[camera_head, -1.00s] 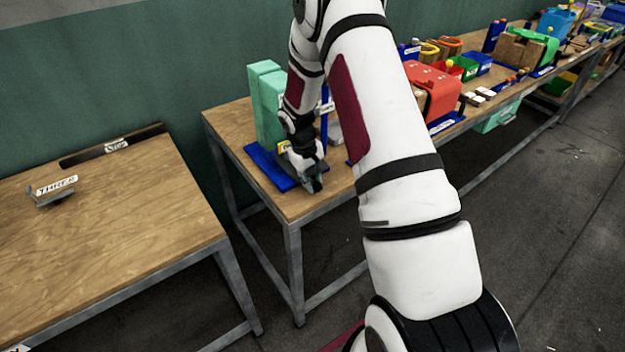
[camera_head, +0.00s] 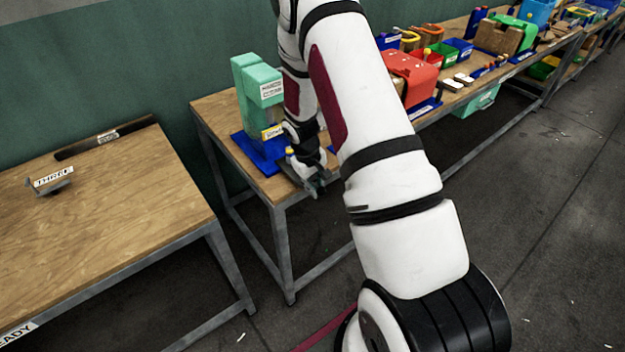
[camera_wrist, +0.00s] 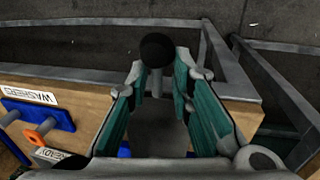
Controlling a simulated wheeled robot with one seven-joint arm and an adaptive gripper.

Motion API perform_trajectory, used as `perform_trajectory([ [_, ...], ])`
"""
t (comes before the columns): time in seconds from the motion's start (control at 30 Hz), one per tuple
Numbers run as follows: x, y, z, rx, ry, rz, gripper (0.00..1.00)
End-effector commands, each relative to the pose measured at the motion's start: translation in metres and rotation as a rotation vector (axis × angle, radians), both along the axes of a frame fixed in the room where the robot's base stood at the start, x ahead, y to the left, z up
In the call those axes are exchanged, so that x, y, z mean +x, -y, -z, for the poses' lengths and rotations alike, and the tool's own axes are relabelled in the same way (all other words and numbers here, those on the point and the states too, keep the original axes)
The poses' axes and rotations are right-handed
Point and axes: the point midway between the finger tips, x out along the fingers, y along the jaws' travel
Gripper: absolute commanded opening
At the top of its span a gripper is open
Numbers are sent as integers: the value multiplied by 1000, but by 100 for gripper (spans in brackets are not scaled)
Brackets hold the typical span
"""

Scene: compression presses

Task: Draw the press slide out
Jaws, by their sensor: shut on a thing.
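The teal press (camera_head: 258,82) stands on a blue base (camera_head: 247,150) near the left end of the middle bench. My gripper (camera_head: 312,187) is low in front of the press, at the bench's front edge. In the wrist view its two teal-padded fingers (camera_wrist: 157,72) close in on a dark round knob (camera_wrist: 157,48) on a grey stem, which looks like the press slide's handle. My arm and gripper hide most of the slide, so how far it stands out of the press is hard to tell.
A separate wooden table (camera_head: 110,215) stands at left, with a gap before the bench. A red press (camera_head: 412,75) and coloured bins stand farther right. In the wrist view a blue rack with a "WASHERS" label (camera_wrist: 40,95) is at left. The floor in front is open.

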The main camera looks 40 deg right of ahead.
Motion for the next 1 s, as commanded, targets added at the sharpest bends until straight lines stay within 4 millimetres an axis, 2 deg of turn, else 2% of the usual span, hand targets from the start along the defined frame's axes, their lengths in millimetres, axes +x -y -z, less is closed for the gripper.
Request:
perform_trajectory([
  [0.03,1,7,-3,-9,4,4,0],
  [0.17,1,8,-3,-10,4,4,0],
  [0.2,2,8,-3,-10,5,4,23],
  [0.3,2,7,-3,-9,5,4,45],
  [0.7,2,2,-6,-5,4,1,46],
  [0.87,2,-2,-29,-5,7,2,46],
  [1.0,3,-7,-58,-6,9,2,46],
])
